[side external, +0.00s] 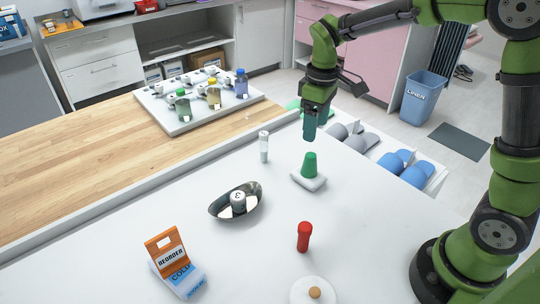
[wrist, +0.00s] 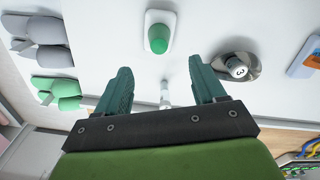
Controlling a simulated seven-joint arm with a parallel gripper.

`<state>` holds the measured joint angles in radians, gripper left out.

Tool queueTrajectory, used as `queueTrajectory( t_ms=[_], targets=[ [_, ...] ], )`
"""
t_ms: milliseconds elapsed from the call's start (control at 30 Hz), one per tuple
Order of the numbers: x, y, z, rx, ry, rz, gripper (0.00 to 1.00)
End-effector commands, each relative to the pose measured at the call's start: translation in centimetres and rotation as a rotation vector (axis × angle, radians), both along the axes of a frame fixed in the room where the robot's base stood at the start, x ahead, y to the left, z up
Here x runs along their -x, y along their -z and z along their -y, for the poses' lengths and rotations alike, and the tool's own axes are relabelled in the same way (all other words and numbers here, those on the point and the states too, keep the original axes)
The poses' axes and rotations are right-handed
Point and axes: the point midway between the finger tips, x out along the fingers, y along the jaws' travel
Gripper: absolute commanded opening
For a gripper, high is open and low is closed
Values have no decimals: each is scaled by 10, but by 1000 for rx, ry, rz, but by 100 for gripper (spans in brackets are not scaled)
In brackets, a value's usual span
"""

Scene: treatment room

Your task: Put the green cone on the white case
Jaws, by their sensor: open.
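The green cone (side external: 310,164) stands upright on the white case (side external: 311,184) on the white table. In the wrist view the green cone (wrist: 158,39) shows from above, on the lower part of the white case (wrist: 160,17). My gripper (side external: 311,130) is above the cone and apart from it. In the wrist view my gripper (wrist: 160,78) has its two fingers spread with nothing held between them, and the cone lies beyond the fingertips.
A white-capped vial (side external: 264,146) stands left of the case. A metal kidney dish (side external: 236,202) holds a small numbered bottle. A red object (side external: 304,237) stands nearer the front. Slippers (side external: 396,165) lie right of the case.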

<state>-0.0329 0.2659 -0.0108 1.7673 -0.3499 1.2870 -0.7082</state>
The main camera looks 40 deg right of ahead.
Motion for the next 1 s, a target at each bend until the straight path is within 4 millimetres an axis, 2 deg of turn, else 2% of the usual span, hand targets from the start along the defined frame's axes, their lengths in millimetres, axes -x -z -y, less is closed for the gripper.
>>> queueTrajectory(
  t_ms=[167,300,433,600,733,1000],
  targets=[
    [33,-38,-5,-51,134,122,70],
    [76,-66,-11,-133,303,254,70],
    [114,-80,-16,-224,457,367,70],
    [149,-83,-20,-331,611,471,70],
    [162,-81,-22,-379,675,509,70],
    [166,-80,-22,-396,697,520,70]
  ],
)
